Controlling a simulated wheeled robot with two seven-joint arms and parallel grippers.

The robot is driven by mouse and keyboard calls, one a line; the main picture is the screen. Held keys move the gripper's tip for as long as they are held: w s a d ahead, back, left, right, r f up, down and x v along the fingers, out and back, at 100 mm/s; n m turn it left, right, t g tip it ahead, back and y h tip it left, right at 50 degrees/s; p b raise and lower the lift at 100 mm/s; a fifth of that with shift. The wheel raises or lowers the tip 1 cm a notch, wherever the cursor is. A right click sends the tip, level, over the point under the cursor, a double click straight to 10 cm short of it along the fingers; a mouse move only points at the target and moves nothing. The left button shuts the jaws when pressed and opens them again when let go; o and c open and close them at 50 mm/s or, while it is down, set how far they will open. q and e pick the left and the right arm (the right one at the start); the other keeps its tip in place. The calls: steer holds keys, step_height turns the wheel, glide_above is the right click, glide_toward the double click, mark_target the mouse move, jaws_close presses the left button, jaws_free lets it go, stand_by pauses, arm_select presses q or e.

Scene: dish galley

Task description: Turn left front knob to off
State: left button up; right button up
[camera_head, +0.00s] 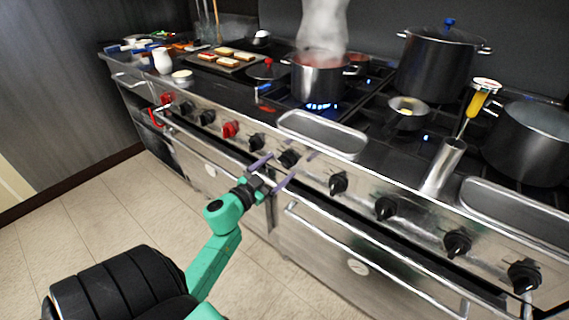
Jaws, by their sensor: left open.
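A row of knobs runs along the steel front panel (420,222) of the range. My left gripper (291,158) is open, its two purple fingers pointing at the panel. A black knob (289,159) shows between the fingertips; I cannot tell whether they touch it. Another black knob (256,142) sits just left of the fingers, and one more (338,184) to the right. A red knob (231,129) is further left. Blue flame (321,106) burns under the steaming pot (318,80). Which knob is the left front one is not marked. My right gripper is out of view.
Oven handle bars (350,250) stick out below the knobs. Large pots (436,65) stand behind. The tiled floor (100,215) in front is clear.

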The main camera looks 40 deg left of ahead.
mark_target(286, 162)
arm_select(q)
steer(key=shift+w+a, duration=0.1)
steer(key=shift+w, duration=1.3)
steer(key=c, duration=1.4)
steer(key=shift+o, duration=0.2)
steer(key=shift+m, duration=1.4)
steer(key=m+b, duration=0.1)
steer(key=m, duration=0.2)
steer(key=shift+f, duration=0.15)
steer(key=m+b, duration=0.1)
steer(key=m, duration=0.3)
steer(key=shift+f, duration=0.15)
steer(key=shift+d+m+b, duration=0.2)
steer(key=shift+m+b, duration=0.45)
steer(key=shift+m, duration=1.35)
